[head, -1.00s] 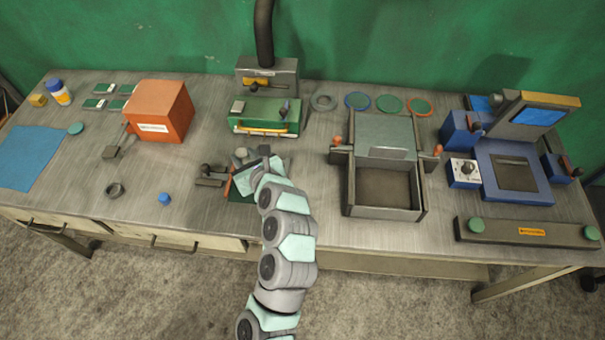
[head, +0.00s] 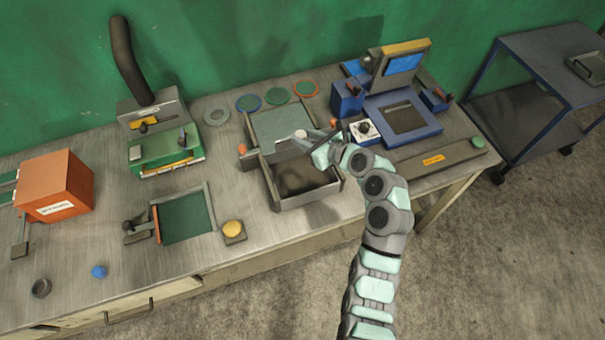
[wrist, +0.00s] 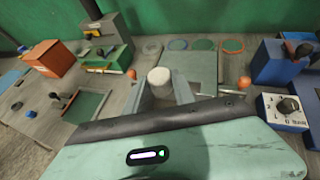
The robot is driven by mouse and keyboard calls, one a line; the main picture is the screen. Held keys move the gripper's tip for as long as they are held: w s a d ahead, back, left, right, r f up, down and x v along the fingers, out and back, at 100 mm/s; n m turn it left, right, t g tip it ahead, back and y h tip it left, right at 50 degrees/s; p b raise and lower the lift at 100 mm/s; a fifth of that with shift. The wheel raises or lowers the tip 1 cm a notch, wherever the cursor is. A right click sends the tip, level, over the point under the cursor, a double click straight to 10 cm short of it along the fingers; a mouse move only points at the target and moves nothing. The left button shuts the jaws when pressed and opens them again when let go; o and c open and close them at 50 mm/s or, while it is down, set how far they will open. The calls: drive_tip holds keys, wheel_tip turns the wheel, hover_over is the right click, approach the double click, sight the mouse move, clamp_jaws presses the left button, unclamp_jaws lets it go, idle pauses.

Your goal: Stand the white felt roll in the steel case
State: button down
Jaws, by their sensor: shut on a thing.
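The white felt roll (wrist: 159,80) is held between the two fingers of my gripper (wrist: 162,92), its pale round end showing in the wrist view. In the head view my gripper (head: 308,138) is above the back right part of the steel case, with a small white part of the roll (head: 300,135) showing at its tip. The steel case (head: 312,197) is an open box with a dark, empty-looking interior; my arm hides its right rear corner. In the wrist view my gripper body hides most of the case.
A grey-green panel (head: 275,122) with orange knobs stands behind the case opening. A blue machine with a dial box (head: 364,131) is close on the right. A green-bedded tray (head: 186,218) and a yellow-topped button (head: 233,230) lie to the left.

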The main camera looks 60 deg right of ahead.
wheel_tip(320, 180, down, 18)
drive_tip(key=shift+f+b, duration=0.15)
drive_tip(key=shift+b, duration=0.7)
drive_tip(key=shift+f, duration=0.1)
drive_tip(key=shift+f, duration=0.55)
drive_tip(key=c, duration=1.1)
unclamp_jaws()
drive_tip(key=shift+o, duration=0.2)
drive_tip(key=shift+r, duration=0.1)
drive_tip(key=shift+r, duration=0.15)
drive_tip(key=v, duration=1.2)
drive_tip(key=shift+r, duration=0.45)
